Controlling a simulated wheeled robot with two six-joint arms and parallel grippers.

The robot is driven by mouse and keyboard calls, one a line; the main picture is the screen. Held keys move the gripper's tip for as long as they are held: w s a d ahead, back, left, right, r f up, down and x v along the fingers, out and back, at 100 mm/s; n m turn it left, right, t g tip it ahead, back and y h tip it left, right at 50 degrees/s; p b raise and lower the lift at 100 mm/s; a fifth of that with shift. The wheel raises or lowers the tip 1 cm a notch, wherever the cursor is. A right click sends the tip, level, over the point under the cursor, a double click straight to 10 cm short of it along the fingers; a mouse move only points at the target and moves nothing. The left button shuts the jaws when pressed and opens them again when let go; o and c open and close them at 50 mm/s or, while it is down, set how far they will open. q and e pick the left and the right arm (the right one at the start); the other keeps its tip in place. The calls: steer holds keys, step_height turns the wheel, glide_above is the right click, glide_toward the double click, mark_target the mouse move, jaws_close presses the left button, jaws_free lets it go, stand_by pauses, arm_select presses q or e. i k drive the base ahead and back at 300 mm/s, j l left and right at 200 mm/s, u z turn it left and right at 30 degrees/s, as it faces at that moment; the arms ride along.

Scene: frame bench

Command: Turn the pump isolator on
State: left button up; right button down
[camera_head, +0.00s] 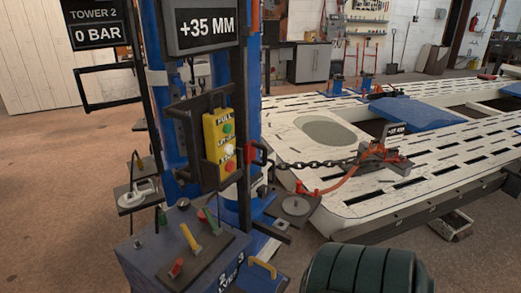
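No part labelled as the pump isolator can be picked out. Neither of my grippers is in view.
A display (205,28) reads +35 MM; another (97,25) reads TOWER 2, 0 BAR. A white slotted bench (440,165) fills the right, with a chain (318,164) running from the tower to a clamp (384,158). A dark green ribbed cylinder (360,270) is at bottom centre.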

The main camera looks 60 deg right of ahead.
mark_target(202, 218)
steer(key=z, duration=1.7)
